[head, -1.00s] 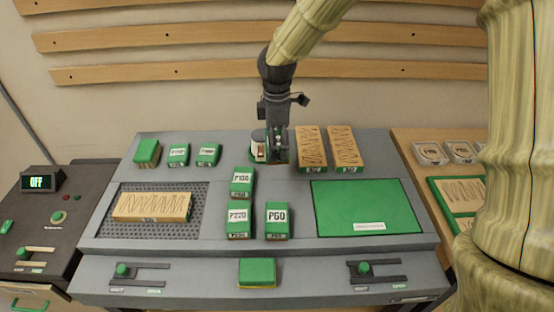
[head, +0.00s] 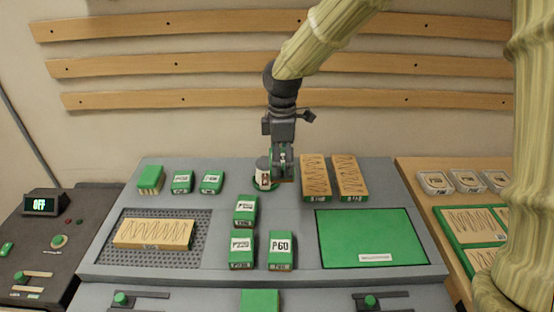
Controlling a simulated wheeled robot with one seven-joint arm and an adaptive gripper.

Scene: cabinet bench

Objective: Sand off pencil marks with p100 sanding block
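A wooden board with pencil zigzags (head: 153,233) lies on the perforated grey mat (head: 200,222) at the left of the bench. Three green-and-white sanding blocks stand mid-bench: one reads P60 (head: 281,249), one seems to read P220 (head: 241,249), and the third block's label (head: 246,210) is too small to read surely.
Two more marked boards (head: 315,178) (head: 349,178) lie just right of my gripper. A green mat (head: 365,232) lies empty at the right. Small green blocks (head: 151,180) sit back left. A control box reading OFF (head: 40,204) stands at far left.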

